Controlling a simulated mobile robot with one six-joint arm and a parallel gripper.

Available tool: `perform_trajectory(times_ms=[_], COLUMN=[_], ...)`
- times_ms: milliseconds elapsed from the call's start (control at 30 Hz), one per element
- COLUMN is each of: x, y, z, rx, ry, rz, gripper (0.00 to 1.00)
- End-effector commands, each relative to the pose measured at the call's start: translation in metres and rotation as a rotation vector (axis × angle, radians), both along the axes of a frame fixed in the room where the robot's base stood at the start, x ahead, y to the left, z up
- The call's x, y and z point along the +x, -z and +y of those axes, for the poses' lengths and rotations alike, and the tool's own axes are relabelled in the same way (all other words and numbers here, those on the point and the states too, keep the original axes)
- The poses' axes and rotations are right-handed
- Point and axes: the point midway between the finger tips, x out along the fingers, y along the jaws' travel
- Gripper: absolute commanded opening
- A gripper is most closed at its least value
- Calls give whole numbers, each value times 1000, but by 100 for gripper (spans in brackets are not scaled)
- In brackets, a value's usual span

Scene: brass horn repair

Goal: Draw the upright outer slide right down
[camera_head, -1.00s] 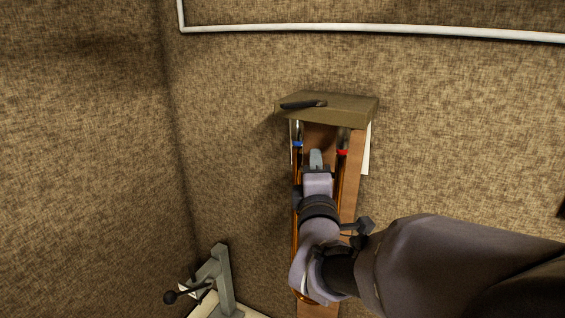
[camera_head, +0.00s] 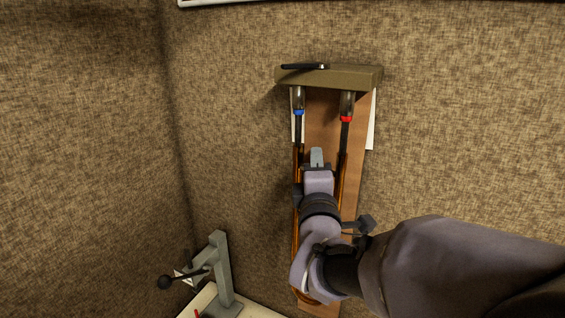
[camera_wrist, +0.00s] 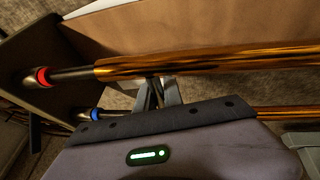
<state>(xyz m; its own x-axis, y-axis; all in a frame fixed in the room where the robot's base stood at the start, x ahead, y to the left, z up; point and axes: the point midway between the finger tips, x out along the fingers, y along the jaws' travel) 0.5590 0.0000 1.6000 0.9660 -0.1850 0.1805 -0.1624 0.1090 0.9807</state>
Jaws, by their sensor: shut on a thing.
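The outer slide (camera_head: 341,177) is a pair of brass tubes hanging upright against a brown board. Its right leg also runs across the wrist view (camera_wrist: 220,62). Above the brass, bare dark inner tubes (camera_head: 345,134) show below a red band (camera_head: 346,119) on the right and a blue band (camera_head: 299,112) on the left. My gripper (camera_head: 317,158) is in front of the board between the two legs. In the wrist view its fingers (camera_wrist: 158,93) are shut beside the red-banded leg, on the slide; the exact part held is hidden.
An olive shelf block (camera_head: 330,77) with a black object (camera_head: 304,67) on it tops the brown board (camera_head: 322,120). A grey stand with a black-knobbed lever (camera_head: 222,270) stands at lower left. The textured wall to the right is clear.

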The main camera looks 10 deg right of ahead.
Motion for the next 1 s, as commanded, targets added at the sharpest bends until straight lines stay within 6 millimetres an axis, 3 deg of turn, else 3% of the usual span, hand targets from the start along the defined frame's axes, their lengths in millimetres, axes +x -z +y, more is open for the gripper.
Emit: perform_trajectory(times_ms=[33,600,800,1000], x=[0,0,0,0], y=[28,220,259,269], z=[0,0,0,0], rx=[0,2,2,2], ry=[0,0,0,0], rz=[2,3,3,4], gripper=[0,0,0,0])
